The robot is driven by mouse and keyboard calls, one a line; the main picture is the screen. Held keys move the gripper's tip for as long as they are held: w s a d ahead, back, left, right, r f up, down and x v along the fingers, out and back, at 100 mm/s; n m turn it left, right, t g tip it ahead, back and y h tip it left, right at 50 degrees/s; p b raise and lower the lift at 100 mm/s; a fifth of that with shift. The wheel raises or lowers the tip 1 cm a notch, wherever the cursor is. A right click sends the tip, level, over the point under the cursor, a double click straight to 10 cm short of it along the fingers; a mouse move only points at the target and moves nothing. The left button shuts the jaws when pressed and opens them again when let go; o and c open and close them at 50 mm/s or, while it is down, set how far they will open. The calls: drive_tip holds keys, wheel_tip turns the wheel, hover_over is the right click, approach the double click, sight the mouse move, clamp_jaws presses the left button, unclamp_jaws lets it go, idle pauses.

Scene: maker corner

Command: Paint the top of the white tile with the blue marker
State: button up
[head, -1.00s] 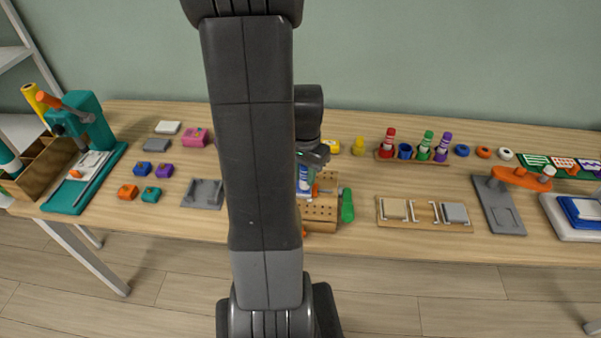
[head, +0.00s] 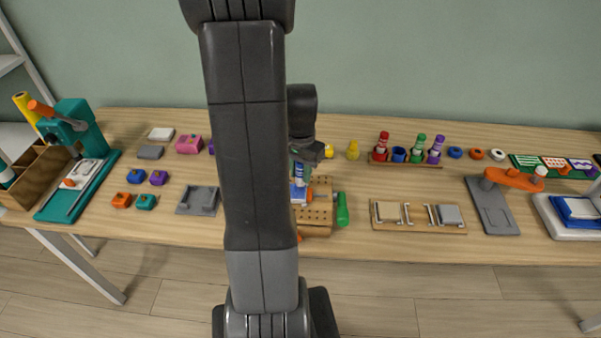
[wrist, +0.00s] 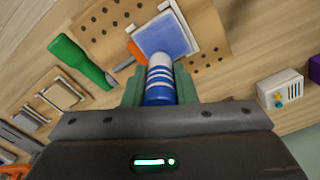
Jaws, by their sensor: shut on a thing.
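My gripper (wrist: 158,84) is shut on the blue marker (wrist: 160,80), which has blue and white bands. In the head view the marker (head: 299,173) points down over a wooden peg-hole block (head: 318,214). In the wrist view the tile (wrist: 167,36) sits on this block (wrist: 105,22), its top mostly blue with a pale white edge. The marker's far end overlaps the tile's near edge in the wrist view; I cannot tell whether it touches. In the head view the tile (head: 299,193) shows partly under the marker. My arm hides part of the bench.
A green-handled tool (head: 342,210) lies right of the block. A rack (head: 405,164) holds red, green and purple markers beside a blue cap (head: 398,154). A wooden tray (head: 418,225) and a grey stamp stand (head: 490,205) are farther right.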

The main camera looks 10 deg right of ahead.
drive_tip(key=shift+r+p, duration=2.35)
drive_tip(key=shift+r, duration=0.7)
